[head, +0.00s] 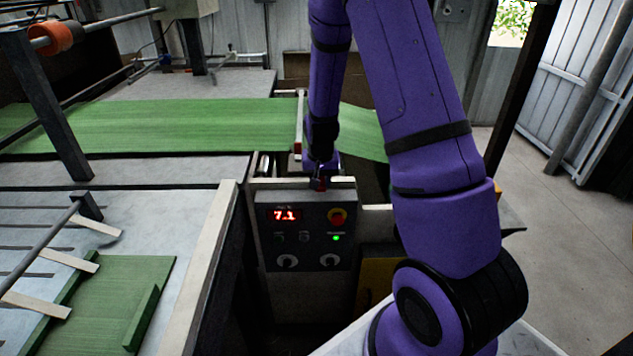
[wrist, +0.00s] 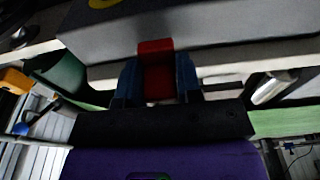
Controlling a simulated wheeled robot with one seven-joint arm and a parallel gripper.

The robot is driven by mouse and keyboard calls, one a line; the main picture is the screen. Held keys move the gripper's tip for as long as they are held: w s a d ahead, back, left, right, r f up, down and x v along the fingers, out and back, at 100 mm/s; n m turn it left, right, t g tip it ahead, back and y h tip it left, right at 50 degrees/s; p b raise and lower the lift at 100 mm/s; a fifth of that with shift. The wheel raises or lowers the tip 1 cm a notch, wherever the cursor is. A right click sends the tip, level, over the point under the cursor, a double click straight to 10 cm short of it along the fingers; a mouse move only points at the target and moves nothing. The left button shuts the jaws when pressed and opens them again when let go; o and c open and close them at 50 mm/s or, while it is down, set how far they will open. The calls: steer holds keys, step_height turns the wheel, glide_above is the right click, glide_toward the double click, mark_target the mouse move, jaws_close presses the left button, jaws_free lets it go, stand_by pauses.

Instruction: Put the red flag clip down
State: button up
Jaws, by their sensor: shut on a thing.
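The red flag clip (wrist: 156,62) is between the two blue fingers of my gripper (wrist: 158,78) in the wrist view, and the fingers are shut on it. The clip's red end reaches up to the edge of a grey surface; I cannot tell whether it touches. In the head view my gripper (head: 320,182) is just above the top of the control panel (head: 306,232), and only a small dark red bit of the clip shows there. The arm hides part of the area around it.
The control panel has a red display, a red button and a green light. A green sack web (head: 190,125) runs across the machine behind it. A green sheet (head: 120,290) lies on the table at left. Open floor (head: 560,220) is at right.

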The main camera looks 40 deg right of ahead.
steer(key=shift+f, duration=1)
steer(key=shift+f, duration=0.15)
steer(key=o, duration=0.9)
step_height(320, 180, up, 12)
steer(key=s+a, duration=0.1)
step_height(320, 180, up, 16)
steer(key=n+t+y, duration=0.1)
steer(key=n+t, duration=0.1)
steer(key=n, duration=0.1)
glide_above(320, 188)
steer(key=s+a, duration=0.7)
steer(key=s, duration=0.2)
steer(key=s+a+r+n, duration=0.1)
steer(key=s+r, duration=0.1)
steer(key=s, duration=0.3)
steer(key=s+a+r+n+t, duration=0.1)
steer(key=s+a+r, duration=0.1)
steer(key=s, duration=0.4)
steer(key=s+a+r+n, duration=0.1)
steer(key=s+a+r, duration=0.1)
steer(key=s, duration=0.3)
steer(key=shift+s+r+n+t, duration=0.15)
steer(key=shift+r+n+t, duration=0.25)
steer(key=shift+r, duration=0.4)
